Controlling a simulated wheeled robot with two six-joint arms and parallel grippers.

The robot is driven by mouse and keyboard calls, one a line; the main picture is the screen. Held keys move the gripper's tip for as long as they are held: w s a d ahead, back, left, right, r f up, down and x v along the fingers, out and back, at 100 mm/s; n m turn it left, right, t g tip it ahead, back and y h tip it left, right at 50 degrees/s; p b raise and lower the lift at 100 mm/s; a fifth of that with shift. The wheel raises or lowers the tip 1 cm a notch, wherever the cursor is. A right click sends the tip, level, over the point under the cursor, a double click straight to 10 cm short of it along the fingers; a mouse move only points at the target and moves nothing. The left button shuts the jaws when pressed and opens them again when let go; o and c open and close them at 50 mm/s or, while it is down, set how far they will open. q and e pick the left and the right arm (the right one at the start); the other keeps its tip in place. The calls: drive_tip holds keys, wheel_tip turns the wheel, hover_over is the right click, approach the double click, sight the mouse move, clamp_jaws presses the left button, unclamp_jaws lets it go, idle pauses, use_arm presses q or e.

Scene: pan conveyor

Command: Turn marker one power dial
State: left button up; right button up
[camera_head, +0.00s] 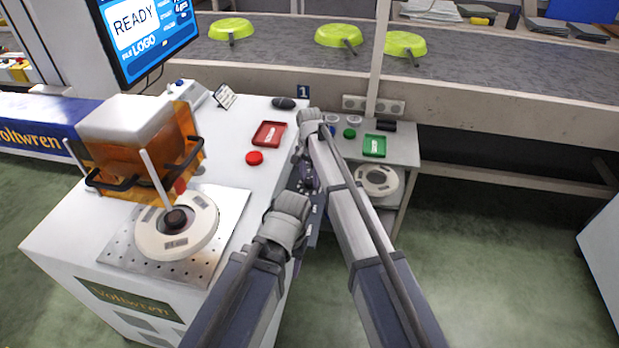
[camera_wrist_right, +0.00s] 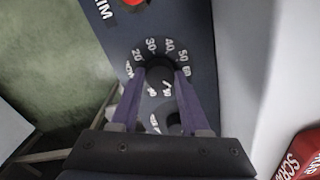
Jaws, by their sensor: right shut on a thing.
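The power dial (camera_wrist_right: 160,77) is a dark round knob on a dark panel (camera_wrist_right: 190,25) in the right wrist view, ringed by white numbers such as 20, 30, 40 and 50. My right gripper (camera_wrist_right: 161,72) has its purple fingers on both sides of the knob and is shut on it. In the head view my right gripper (camera_head: 307,184) is small and partly hidden by my arm at the machine's right side. I cannot make out the dial's pointer. My left gripper does not show.
A white machine (camera_head: 75,215) bears a red tray (camera_head: 269,133) and red button (camera_head: 254,158) close to my arm. A small side table (camera_head: 400,150) holds a green tray (camera_head: 374,145). Green pans (camera_head: 338,36) lie on the conveyor (camera_head: 280,50) behind. Open floor lies at right.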

clamp_jaws()
drive_tip(key=shift+n, duration=0.3)
drive_tip(key=n, duration=1)
drive_tip(key=shift+n, duration=1.9)
drive_tip(key=o, duration=1)
unclamp_jaws()
